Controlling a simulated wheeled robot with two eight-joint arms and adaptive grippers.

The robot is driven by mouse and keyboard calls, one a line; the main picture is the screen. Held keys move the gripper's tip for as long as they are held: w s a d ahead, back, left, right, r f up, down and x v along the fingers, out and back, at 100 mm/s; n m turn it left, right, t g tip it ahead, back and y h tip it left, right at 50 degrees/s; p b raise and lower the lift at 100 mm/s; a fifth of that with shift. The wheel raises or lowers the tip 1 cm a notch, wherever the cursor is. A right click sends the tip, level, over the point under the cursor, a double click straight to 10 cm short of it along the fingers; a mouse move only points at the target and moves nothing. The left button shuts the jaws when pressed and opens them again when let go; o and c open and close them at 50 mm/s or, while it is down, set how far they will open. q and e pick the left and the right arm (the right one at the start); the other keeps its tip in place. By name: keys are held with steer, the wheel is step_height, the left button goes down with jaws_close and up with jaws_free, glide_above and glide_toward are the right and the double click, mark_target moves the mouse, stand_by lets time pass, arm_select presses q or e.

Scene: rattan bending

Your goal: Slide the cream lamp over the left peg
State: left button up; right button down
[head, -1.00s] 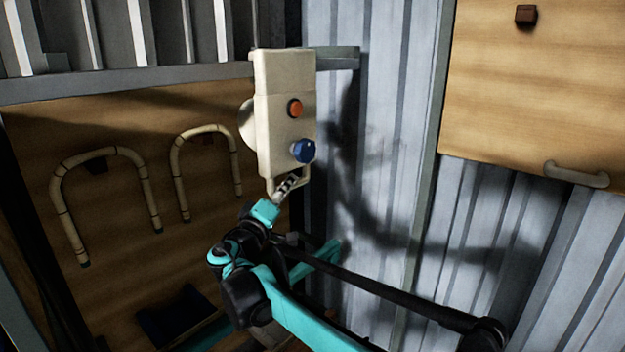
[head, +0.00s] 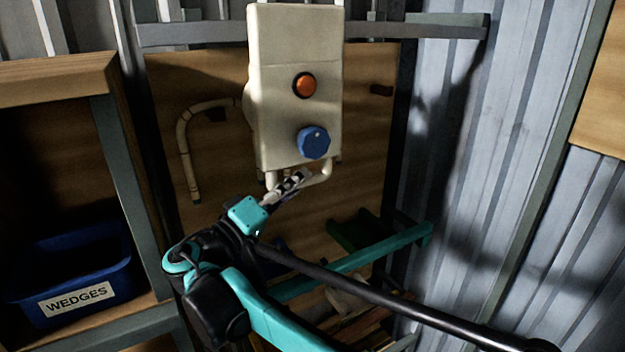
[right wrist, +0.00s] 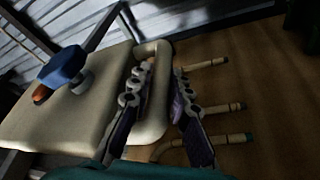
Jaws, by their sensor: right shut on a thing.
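The cream lamp (head: 280,125) is a tall flat box with an orange button, a blue knob and a loop handle at its lower end. It hangs upright in the head view, in front of the wooden board (head: 345,190). My right gripper (head: 294,182) is shut on its handle from below. The right wrist view shows the lamp (right wrist: 65,125) and the fingers (right wrist: 160,88) on either side of one handle bar.
A bent rattan hoop (head: 188,165) hangs on the board, partly behind the lamp. A blue bin (head: 75,275) labelled WEDGES stands in a wooden shelf at left. A grey metal rail (head: 430,30) crosses above the board. Corrugated metal wall (head: 480,150) is at right.

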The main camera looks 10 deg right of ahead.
steer(key=shift+a, duration=0.15)
steer(key=c, duration=1.4)
jaws_free()
steer(key=shift+s+a, duration=0.1)
steer(key=v, duration=0.7)
steer(key=shift+s+a+f, duration=0.1)
